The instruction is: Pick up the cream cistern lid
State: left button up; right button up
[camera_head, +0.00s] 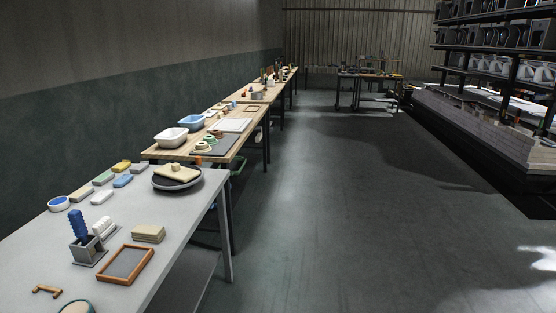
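A cream rounded slab with a small knob-like bump (177,171) lies on a dark round turntable (190,185) at the far end of the near grey table. It may be the cream cistern lid, but I cannot tell for certain. A flat beige block (80,194) lies in a group with a pale green block (102,178), a yellow block (122,166), a blue block (123,181) and a white block (101,197). Neither of my grippers is in view.
Wooden benches continue beyond. Floor (340,230) to the right is clear; loaded racks (500,50) stand far right.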

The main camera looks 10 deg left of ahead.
aim_at(175, 171)
jog(key=i+u, duration=0.1)
jog(key=i, duration=0.75)
jog(key=i+l+u, duration=0.15)
jog(key=i, duration=0.65)
